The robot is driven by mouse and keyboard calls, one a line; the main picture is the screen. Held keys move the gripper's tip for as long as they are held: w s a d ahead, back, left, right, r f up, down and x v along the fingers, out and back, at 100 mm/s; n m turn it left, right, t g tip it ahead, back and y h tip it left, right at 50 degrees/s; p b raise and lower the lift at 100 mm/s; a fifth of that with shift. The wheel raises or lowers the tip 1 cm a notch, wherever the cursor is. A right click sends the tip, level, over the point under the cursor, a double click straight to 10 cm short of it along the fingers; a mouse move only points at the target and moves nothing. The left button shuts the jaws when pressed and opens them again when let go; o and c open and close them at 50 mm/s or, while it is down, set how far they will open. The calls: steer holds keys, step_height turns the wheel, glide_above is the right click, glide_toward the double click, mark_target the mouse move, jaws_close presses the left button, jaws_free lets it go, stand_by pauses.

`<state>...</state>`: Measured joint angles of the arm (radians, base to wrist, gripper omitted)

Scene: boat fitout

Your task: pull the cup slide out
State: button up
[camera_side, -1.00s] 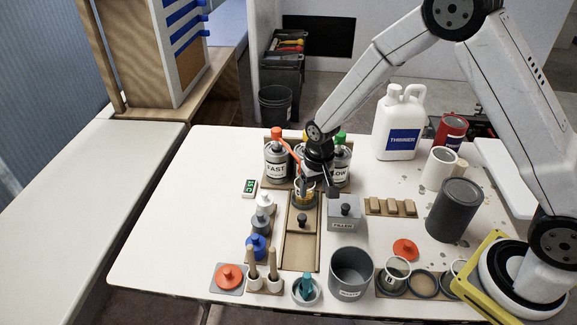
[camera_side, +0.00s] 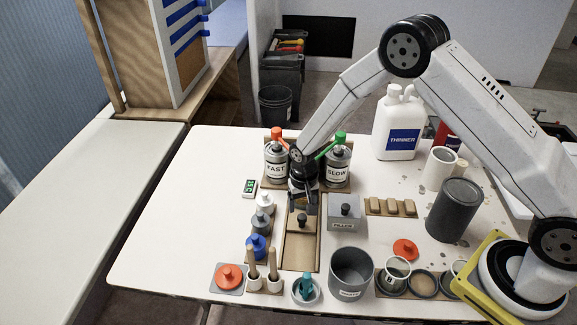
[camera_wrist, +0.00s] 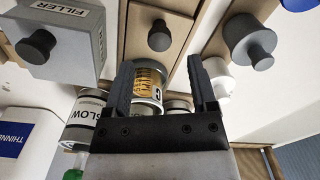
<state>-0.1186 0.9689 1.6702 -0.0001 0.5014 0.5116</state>
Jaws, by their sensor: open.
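The cup slide is a small wooden plate with a black knob (camera_side: 302,218), lying in a long wooden track (camera_side: 299,252). In the wrist view its knob (camera_wrist: 160,37) stands ahead of the fingertips, with the plate (camera_wrist: 140,18) around it. A clear cup with amber markings (camera_wrist: 148,78) stands behind the knob and shows between my fingers. My gripper (camera_side: 302,208) points down over the slide's back part and mostly hides the cup in the side view. In the wrist view my gripper (camera_wrist: 160,64) is open, with neither finger on the knob.
The FAST (camera_side: 276,168) and SLOW (camera_side: 337,168) cans stand behind. The FILLER box (camera_side: 345,222) is close on the right; small bottles (camera_side: 262,222) line the left. A grey pot (camera_side: 350,272) stands near the track's front right. The track in front of the knob is clear.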

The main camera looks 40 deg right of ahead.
mark_target(302, 216)
steer(key=shift+f, duration=2.95)
jaws_close()
